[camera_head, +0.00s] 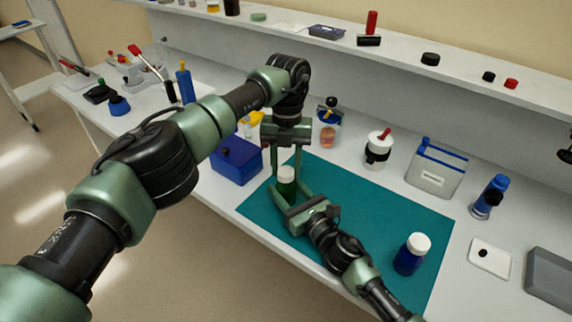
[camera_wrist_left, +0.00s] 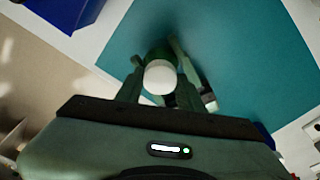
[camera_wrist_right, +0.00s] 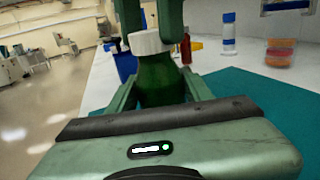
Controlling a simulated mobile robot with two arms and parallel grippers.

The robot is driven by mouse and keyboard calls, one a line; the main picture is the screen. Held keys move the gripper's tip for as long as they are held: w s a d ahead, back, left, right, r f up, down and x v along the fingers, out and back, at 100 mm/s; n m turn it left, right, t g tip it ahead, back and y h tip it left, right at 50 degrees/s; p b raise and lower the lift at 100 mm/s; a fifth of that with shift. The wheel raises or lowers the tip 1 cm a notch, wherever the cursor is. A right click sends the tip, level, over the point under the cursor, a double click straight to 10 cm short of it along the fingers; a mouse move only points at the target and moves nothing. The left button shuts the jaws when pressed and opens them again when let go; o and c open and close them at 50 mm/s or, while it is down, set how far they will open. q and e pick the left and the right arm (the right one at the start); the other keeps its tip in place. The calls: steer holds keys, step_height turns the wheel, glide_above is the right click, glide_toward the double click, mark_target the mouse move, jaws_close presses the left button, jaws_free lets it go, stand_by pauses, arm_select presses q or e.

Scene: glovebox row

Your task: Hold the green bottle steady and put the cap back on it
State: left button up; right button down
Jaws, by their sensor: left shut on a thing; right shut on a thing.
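The green bottle (camera_head: 287,190) stands upright on the teal mat (camera_head: 345,210); its body also shows in the right wrist view (camera_wrist_right: 160,82). My right gripper (camera_head: 289,191) is shut around the bottle's body, one finger on each side. The white cap (camera_wrist_right: 147,42) sits at the bottle's top, with no clear gap showing; whether it is threaded on cannot be told. My left gripper (camera_wrist_right: 150,30) reaches down from above and is shut on the cap. In the left wrist view the cap (camera_wrist_left: 160,77) is between its fingers and hides most of the bottle.
A blue bottle with a white cap (camera_head: 410,256) stands on the mat's right part. A blue bin (camera_head: 237,163) is beside the mat's left edge. A white jar (camera_head: 378,148) and a grey-white box (camera_head: 436,170) stand behind the mat. The mat's middle right is clear.

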arm_select(q)
steer(key=m, duration=0.6)
steer(key=shift+d+y, duration=0.1)
steer(key=shift+y, duration=0.2)
steer(key=m, duration=0.5)
steer(key=shift+t, duration=0.4)
steer(key=m, duration=0.5)
steer(key=shift+t+y, duration=0.3)
steer(key=m, duration=0.5)
steer(key=shift+s+m+t, duration=0.15)
steer(key=shift+m+t, duration=0.15)
steer(key=shift+m, duration=0.1)
steer(key=m, duration=0.4)
steer(key=shift+m, duration=0.3)
steer(key=m+h, duration=0.1)
steer(key=m, duration=0.3)
steer(key=shift+m+t, duration=0.4)
steer(key=m, duration=0.4)
steer(key=shift+h, duration=0.3)
steer(key=m, duration=0.6)
steer(key=shift+m+h, duration=0.3)
steer(key=shift+m, duration=0.1)
steer(key=o, duration=1.3)
